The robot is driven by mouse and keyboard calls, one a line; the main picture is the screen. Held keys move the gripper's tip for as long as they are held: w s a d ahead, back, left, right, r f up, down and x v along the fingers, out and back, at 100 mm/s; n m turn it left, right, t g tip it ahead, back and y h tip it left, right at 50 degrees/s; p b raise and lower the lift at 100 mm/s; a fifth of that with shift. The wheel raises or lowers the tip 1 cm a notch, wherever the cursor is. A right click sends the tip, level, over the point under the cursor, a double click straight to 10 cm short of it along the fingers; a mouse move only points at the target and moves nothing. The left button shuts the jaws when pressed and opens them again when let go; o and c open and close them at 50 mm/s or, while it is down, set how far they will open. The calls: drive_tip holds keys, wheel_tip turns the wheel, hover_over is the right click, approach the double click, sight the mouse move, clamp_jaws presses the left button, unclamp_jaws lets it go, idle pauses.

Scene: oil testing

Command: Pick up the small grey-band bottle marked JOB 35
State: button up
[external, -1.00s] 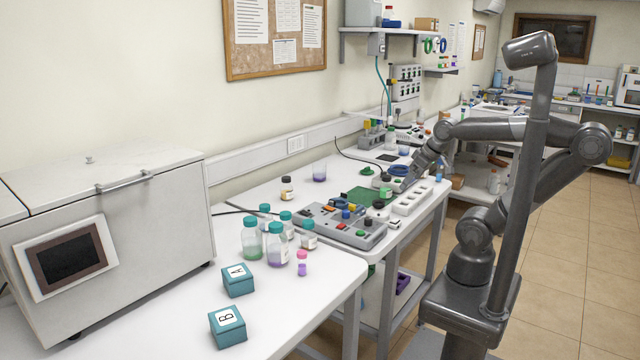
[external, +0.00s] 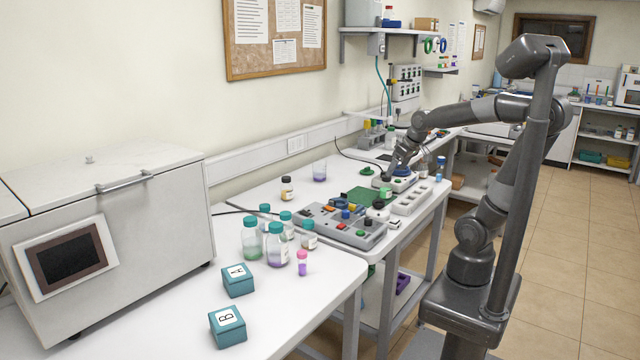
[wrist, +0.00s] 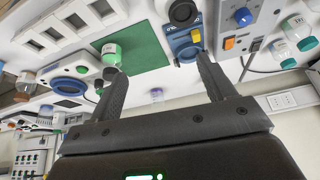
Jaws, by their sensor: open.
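I cannot make out a JOB 35 label or a grey band on any bottle. Candidates in the external view are a dark-capped bottle (external: 287,188) with a pale label, standing alone, and a group of teal-capped bottles (external: 277,246) on the near bench. A blue-capped bottle (external: 440,170) stands at the right bench edge, beyond my gripper. My gripper (external: 388,177) is low over the far end of the middle bench, behind the green mat (external: 362,196). In the wrist view my gripper (wrist: 160,64) has its fingers apart with nothing held. The mat (wrist: 150,45) and teal-capped bottles (wrist: 303,30) show beyond the fingers.
A grey control panel (external: 340,225) and a white socket strip (external: 411,199) lie near the gripper. Two teal boxes (external: 238,281) and a large white machine (external: 110,235) occupy the near bench.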

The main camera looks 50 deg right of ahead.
drive_tip(key=w+d+f+m, duration=0.1)
drive_tip(key=w+d+f, duration=0.2)
drive_tip(key=w+d, duration=0.4)
drive_tip(key=g, duration=0.1)
approach(385, 184)
drive_tip(key=d, duration=0.1)
drive_tip(key=shift+m+h, duration=0.4)
drive_tip(key=x, duration=1.1)
drive_tip(key=shift+w, duration=0.25)
drive_tip(key=shift+c, duration=0.2)
drive_tip(key=c, duration=1.2)
drive_tip(key=shift+o, duration=0.2)
